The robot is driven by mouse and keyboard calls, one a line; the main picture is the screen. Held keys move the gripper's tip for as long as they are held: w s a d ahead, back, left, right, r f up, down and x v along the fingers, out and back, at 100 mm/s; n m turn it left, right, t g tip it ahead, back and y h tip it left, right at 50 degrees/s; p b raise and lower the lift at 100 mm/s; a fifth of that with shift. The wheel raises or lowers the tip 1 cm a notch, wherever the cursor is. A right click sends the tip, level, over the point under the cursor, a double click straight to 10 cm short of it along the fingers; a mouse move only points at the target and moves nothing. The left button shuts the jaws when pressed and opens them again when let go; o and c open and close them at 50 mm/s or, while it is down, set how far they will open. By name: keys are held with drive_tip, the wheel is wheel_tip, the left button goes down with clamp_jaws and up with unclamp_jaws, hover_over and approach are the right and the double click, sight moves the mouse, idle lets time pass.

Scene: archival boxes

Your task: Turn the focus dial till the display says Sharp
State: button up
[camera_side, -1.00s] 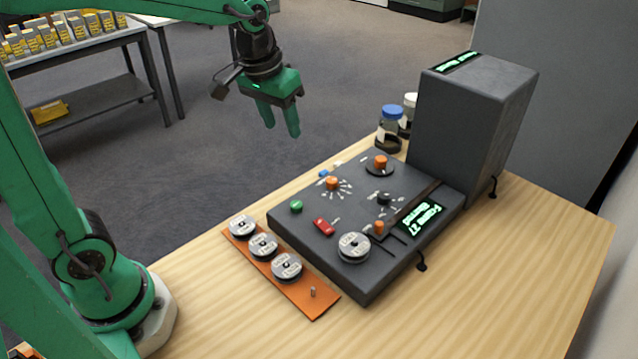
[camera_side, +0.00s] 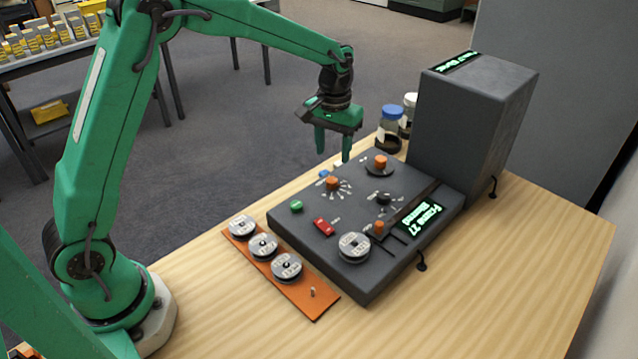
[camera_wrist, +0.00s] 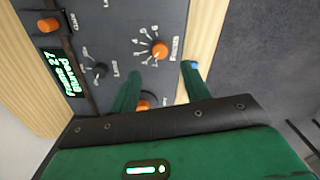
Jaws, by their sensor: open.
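The focus dial (camera_side: 332,183) is an orange knob with white tick marks on the dark grey console. In the wrist view the dial (camera_wrist: 160,50) stands beyond the fingertips, beside a label that looks like "Focus". The display (camera_side: 420,214) has glowing green text on the console's right side; it appears to read "Frame 27" and "Blurred". It also shows in the wrist view (camera_wrist: 64,77). My gripper (camera_side: 333,156) is open and empty, pointing down above the console's back edge. In the wrist view its fingers (camera_wrist: 160,82) are spread, with nothing between the tips.
Another orange knob (camera_side: 380,162) sits on a dark disc; my left finger partly hides it in the wrist view. A black knob (camera_side: 384,198), red switch (camera_side: 324,227) and green button (camera_side: 296,206) share the console. Blue-lidded jar (camera_side: 391,122) and tall grey box (camera_side: 470,115) stand behind.

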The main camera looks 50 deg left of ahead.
sight(332, 179)
drive_tip(key=shift+f, duration=0.15)
drive_tip(key=shift+f, duration=3.8)
drive_tip(key=c, duration=1)
drive_tip(key=shift+m, duration=0.3)
drive_tip(key=shift+r+m, duration=0.1)
drive_tip(key=shift+m, duration=2.5)
